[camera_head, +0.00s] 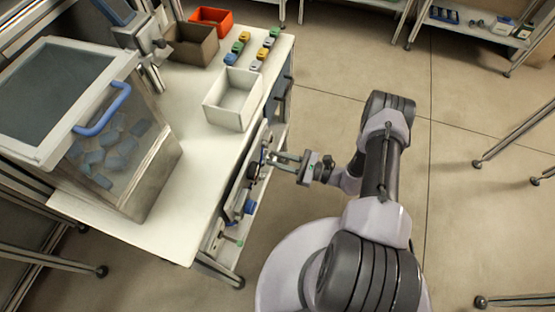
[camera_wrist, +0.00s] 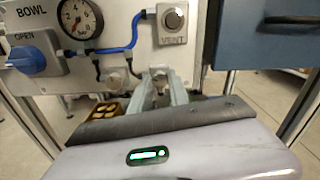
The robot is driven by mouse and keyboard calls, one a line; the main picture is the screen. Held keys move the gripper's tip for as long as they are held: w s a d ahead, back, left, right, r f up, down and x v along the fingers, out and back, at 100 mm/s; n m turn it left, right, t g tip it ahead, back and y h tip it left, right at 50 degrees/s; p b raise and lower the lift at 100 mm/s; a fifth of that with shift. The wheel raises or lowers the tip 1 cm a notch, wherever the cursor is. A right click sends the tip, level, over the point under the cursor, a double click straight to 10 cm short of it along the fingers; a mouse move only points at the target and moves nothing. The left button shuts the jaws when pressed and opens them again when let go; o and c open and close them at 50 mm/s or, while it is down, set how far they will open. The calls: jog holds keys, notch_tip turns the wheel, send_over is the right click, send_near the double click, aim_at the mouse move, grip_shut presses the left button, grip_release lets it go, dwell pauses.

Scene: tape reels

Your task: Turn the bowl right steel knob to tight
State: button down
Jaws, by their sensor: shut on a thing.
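In the wrist view my gripper (camera_wrist: 161,84) reaches up to the lower part of the BOWL panel (camera_wrist: 140,62). Its two fingers are shut on a small steel knob (camera_wrist: 160,76), the right one of the lower pair. The fingers hide much of this knob, and its turn position cannot be read. The left steel knob (camera_wrist: 117,81) sits apart, just left of the fingers. In the head view my gripper (camera_head: 272,157) meets the panel on the bench's right side; the knob is too small to make out there.
Above are a blue OPEN knob (camera_wrist: 37,54), a gauge (camera_wrist: 79,18), a blue hose (camera_wrist: 122,49) and a VENT knob (camera_wrist: 173,19). A blue drawer front (camera_wrist: 265,35) stands right. A white tray (camera_head: 233,98) sits on the bench (camera_head: 185,190).

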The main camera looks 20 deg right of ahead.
jog(key=m+b, duration=0.3)
jog(key=m, duration=0.8)
jog(key=shift+m+b, duration=0.3)
jog(key=shift+m, duration=0.4)
jog(key=c, duration=1.2)
grip_release()
jog(key=shift+c, duration=0.2)
jog(key=p+v, duration=0.2)
jog(key=v, duration=1.5)
jog(key=shift+s+d, duration=0.15)
jog(key=shift+d, duration=0.05)
